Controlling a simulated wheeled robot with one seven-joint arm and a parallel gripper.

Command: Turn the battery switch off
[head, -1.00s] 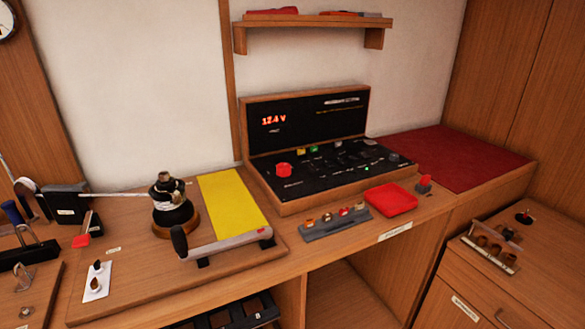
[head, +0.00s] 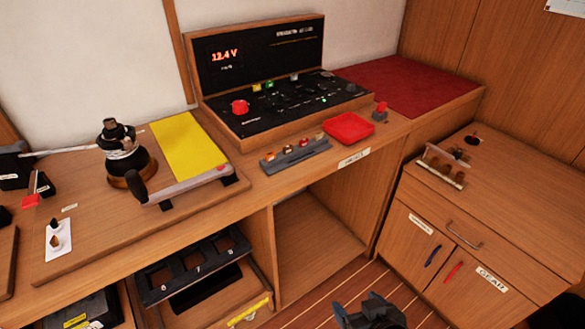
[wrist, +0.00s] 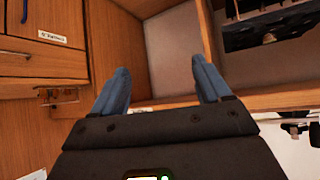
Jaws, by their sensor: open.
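A large red round knob (head: 240,106), which looks like the battery switch, stands at the left of the black sloping switch panel (head: 285,120). Its marking is too small to read. The upright display (head: 224,54) behind it reads 12.4 V. My gripper (head: 362,305) is at the bottom edge of the head view, low in front of the counter and well away from the knob. In the wrist view my gripper (wrist: 160,68) is open and empty, with two blue fingers apart. The knob is not in the wrist view.
A winch (head: 126,155) with a handle stands left. A cabinet (head: 480,230) stands right. The space above the panel is clear.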

